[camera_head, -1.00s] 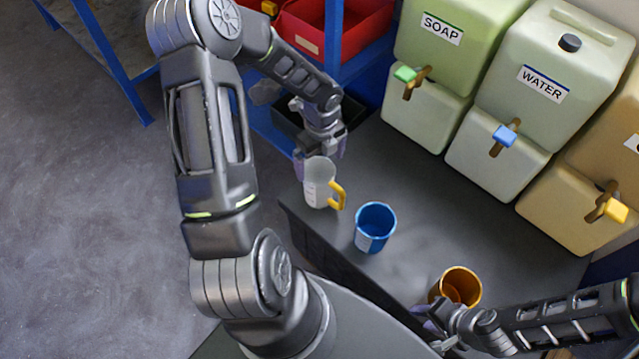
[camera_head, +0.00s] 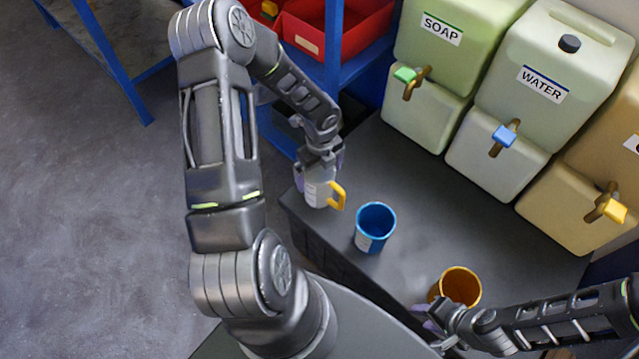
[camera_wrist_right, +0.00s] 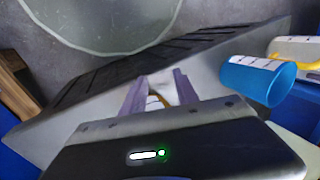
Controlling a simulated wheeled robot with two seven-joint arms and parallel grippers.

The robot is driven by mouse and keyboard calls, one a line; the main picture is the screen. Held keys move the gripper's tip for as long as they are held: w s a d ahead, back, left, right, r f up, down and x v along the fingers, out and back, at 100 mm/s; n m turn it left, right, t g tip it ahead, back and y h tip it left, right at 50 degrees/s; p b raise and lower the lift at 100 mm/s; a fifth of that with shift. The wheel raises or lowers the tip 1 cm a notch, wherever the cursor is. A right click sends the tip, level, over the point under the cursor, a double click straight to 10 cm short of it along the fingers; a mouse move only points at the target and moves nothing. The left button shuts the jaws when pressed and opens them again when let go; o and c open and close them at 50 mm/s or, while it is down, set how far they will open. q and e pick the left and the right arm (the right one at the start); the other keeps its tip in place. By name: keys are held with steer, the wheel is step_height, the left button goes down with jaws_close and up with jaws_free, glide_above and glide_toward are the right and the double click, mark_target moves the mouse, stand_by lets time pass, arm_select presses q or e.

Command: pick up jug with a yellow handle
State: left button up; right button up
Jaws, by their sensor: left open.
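The jug with a yellow handle (camera_head: 319,196) is pale with white markings and stands upright near the table's far left edge. It also shows at the right edge of the right wrist view (camera_wrist_right: 293,47). My left gripper (camera_head: 316,174) is open and right over the jug's upper part, hiding its rim; I cannot tell whether the fingers touch it. My right gripper (camera_head: 428,318) is beside an orange jug (camera_head: 461,286). In the right wrist view its fingers (camera_wrist_right: 160,90) are apart, with something orange and whitish showing between them; whether they grip it is unclear.
A blue jug (camera_head: 375,227) stands between the other two on the dark table (camera_head: 430,200). Soap (camera_head: 440,45) and water (camera_head: 545,85) dispensers with taps line the back. A blue rack with a red bin (camera_head: 355,35) stands behind my left arm.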

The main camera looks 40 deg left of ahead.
arm_select(q)
steer(key=shift+c, duration=0.3)
steer(key=c, duration=1.9)
